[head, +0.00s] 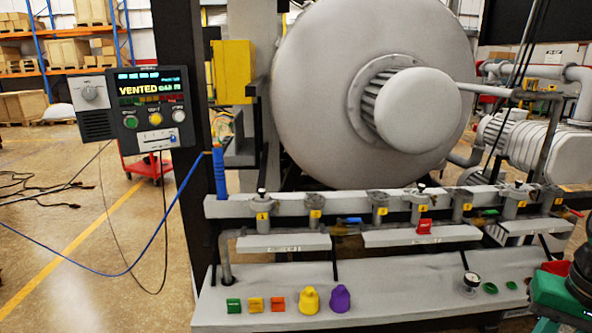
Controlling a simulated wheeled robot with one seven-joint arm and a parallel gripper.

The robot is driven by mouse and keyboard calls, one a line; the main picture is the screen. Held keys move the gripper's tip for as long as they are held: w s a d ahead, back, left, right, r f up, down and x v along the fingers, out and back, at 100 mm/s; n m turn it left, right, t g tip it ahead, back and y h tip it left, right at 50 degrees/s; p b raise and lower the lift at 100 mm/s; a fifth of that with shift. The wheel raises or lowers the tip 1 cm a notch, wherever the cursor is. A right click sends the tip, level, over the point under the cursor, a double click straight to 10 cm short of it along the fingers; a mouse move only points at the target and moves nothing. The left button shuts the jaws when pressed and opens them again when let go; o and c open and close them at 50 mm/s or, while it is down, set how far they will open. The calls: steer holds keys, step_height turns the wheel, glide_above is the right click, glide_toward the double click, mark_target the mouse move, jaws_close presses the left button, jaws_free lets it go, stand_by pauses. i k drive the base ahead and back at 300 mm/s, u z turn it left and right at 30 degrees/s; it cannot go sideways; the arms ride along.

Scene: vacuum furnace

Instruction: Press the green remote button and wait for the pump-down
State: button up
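A dark control panel (150,108) hangs at the upper left. Its lit display (152,88) reads "VENTED". Below the display sits a row of round buttons: a green button (131,121) at left, a yellow one (155,118) in the middle and a whitish one (179,115) at right. I cannot tell whether any is pressed in. The large grey round furnace door (325,95) stands closed-looking behind the pipe rail. I see no gripper of mine in this view.
A grey pipe rail (330,202) with several numbered valves runs across the front. A grey bench (400,285) below holds green, yellow and orange blocks and yellow and purple knob-like pieces. A blue cable (165,225) crosses the left. A green and black object (560,293) fills the lower right corner.

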mark_target(131, 122)
steer(key=u, duration=1.25)
